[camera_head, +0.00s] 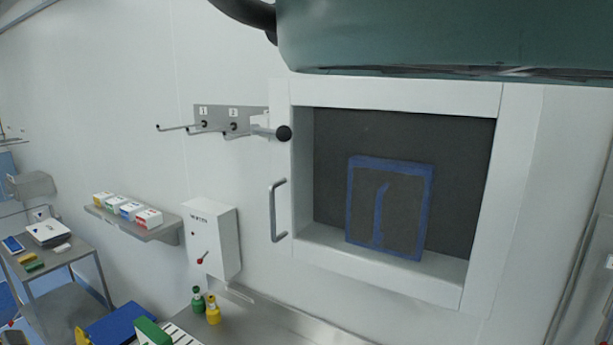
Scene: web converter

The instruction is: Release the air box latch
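A white-framed box or hatch (397,95) is set in the wall at centre right; I take it to be the air box. A dark panel with a blue outlined shape (392,208) shows inside its frame. A short latch lever with a black ball knob (284,133) sits at the upper left of the frame and points roughly sideways. A grey bar handle (275,211) is below it on the same left side. Nothing is seen touching the knob or the handle. My gripper is not in view.
A hook rail (221,120) with pegs marked 1 and 2 is left of the latch. A white switch box (212,241) and a shelf of small boxes (137,225) are lower left. Green and yellow bottles (213,311) stand on the counter below. A trolley (55,260) is far left.

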